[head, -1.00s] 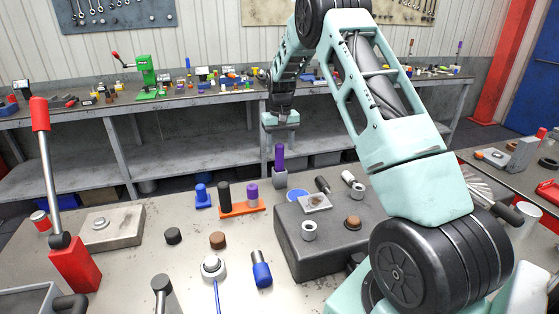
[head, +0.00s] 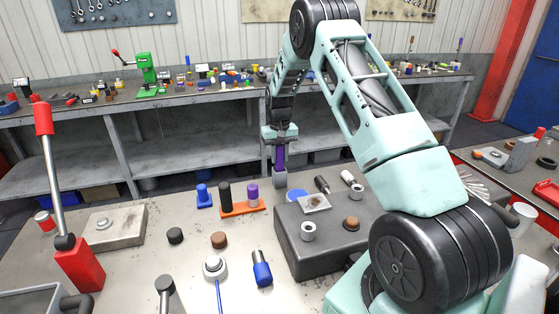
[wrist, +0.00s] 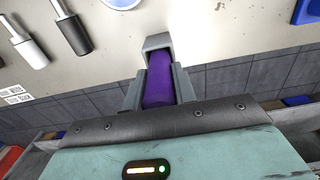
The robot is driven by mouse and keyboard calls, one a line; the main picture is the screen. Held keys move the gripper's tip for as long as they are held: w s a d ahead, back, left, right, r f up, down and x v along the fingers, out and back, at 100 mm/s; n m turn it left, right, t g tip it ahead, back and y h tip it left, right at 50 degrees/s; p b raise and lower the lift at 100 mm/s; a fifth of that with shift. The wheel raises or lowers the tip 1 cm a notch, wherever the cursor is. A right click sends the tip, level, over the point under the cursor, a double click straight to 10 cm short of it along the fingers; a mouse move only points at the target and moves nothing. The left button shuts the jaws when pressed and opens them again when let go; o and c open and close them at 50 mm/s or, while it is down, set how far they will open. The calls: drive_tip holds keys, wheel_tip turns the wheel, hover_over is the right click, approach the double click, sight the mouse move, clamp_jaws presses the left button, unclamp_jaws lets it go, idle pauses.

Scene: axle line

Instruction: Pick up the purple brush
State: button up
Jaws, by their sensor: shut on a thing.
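The purple brush (head: 280,158) stands upright at the far edge of the workbench, its lower end in a small grey holder (head: 280,179). Only its purple handle shows; no bristles are visible. My gripper (head: 279,146) reaches down over the handle from above and is shut on it. In the wrist view the purple handle (wrist: 159,82) lies between my two grey fingers (wrist: 158,92), with the grey holder (wrist: 158,43) around its far end.
An orange rack (head: 240,209) with a black and a purple cylinder and a blue piece (head: 203,196) stand left of the holder. A blue disc (head: 297,194) and a raised dark grey block (head: 310,260) with small parts lie close on the right.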

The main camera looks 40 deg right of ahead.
wheel_tip(320, 180, up, 10)
drive_tip(key=b, duration=0.3)
idle(1.8)
drive_tip(key=s+a+p, duration=0.2)
drive_tip(key=s+p, duration=0.3)
drive_tip(key=s, duration=0.6)
wheel_tip(320, 180, down, 7)
drive_tip(key=b, duration=0.5)
drive_tip(key=shift+r, duration=0.2)
drive_tip(key=shift+s+f+b, duration=0.15)
drive_tip(key=shift+f+b, duration=0.15)
drive_tip(key=shift+f, duration=0.35)
idle(1.6)
wheel_tip(320, 180, up, 7)
drive_tip(key=p, duration=0.5)
drive_tip(key=shift+p, duration=0.3)
